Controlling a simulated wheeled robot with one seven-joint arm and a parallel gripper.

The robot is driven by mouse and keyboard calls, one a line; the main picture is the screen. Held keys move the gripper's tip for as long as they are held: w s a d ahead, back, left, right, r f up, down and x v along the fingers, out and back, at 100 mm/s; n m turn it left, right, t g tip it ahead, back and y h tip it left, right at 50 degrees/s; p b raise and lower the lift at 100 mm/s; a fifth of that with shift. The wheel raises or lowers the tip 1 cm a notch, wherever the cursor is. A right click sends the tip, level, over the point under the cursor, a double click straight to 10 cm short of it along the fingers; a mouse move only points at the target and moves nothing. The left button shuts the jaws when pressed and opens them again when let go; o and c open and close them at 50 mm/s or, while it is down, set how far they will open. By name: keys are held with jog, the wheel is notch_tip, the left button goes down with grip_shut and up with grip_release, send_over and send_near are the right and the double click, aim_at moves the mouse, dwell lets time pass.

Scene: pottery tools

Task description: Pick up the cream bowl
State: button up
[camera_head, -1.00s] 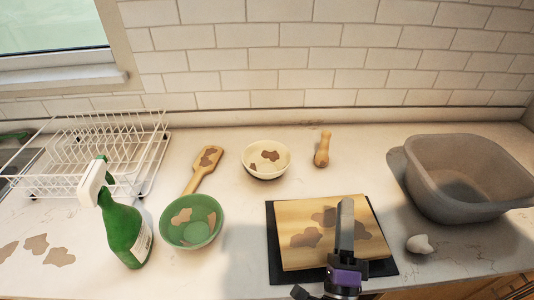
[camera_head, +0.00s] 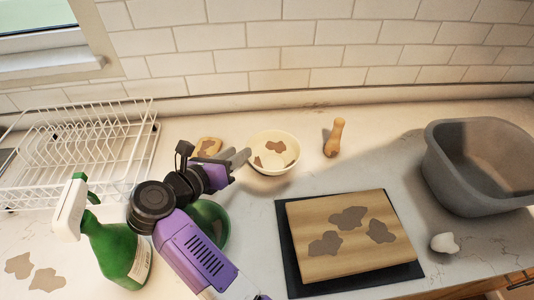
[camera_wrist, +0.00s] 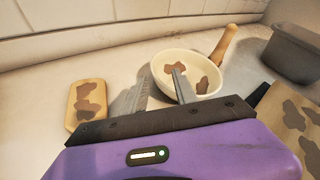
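The cream bowl (camera_head: 281,163) stands upright on the counter near the back wall, with brown patches inside. It also shows in the wrist view (camera_wrist: 205,67). My gripper (camera_head: 241,157) is at the bowl's left side in the head view. In the wrist view my gripper (camera_wrist: 154,84) is open, its two fingers apart with nothing between them. One finger lies left of the bowl and the other overlaps the bowl's near left rim and interior. I cannot tell whether either finger touches the bowl.
My arm hides much of a green bowl (camera_head: 217,219). A wooden pestle-like tool (camera_head: 334,138) is right of the bowl. A patched board (camera_head: 330,215), grey basin (camera_head: 445,178), spray bottle (camera_head: 115,250) and dish rack (camera_head: 80,150) stand around.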

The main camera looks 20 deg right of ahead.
aim_at(250, 144)
jog(key=shift+w+a+f, duration=0.2)
jog(key=shift+w+f, duration=0.2)
jog(key=shift+f, duration=0.05)
jog(key=shift+w+d, duration=0.15)
jog(key=shift+w, duration=0.1)
jog(key=shift+p+x, duration=1.15)
jog(key=shift+x, duration=2.45)
grip_shut()
